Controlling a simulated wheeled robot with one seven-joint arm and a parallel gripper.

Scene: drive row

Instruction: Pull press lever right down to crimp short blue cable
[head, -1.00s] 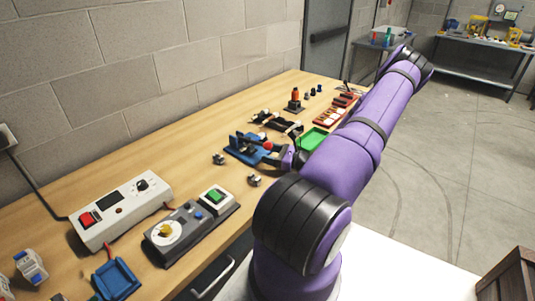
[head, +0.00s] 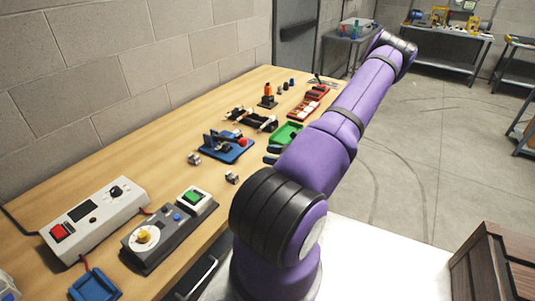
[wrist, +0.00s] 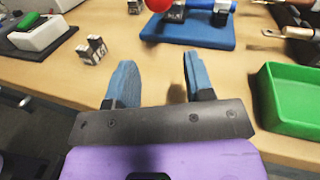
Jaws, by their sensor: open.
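The press has a blue base (head: 238,153) on the wooden bench, with a red ball knob (head: 243,142) on its near right side. In the wrist view the blue base (wrist: 195,37) lies beyond my fingertips, and the red knob (wrist: 158,5) is cut by the top edge. My gripper (wrist: 157,62) is open and empty, its two blue fingers apart and short of the press, not touching the knob. In the head view my purple arm hides most of the gripper. I cannot make out a short blue cable in the press.
A green tray (wrist: 290,97) stands right of my gripper. Small metal blocks (wrist: 91,50) sit to its left. A grey control box with a green button (head: 193,197) and a white box (head: 95,218) are nearer on the bench. A black fixture (head: 250,118) stands behind the press.

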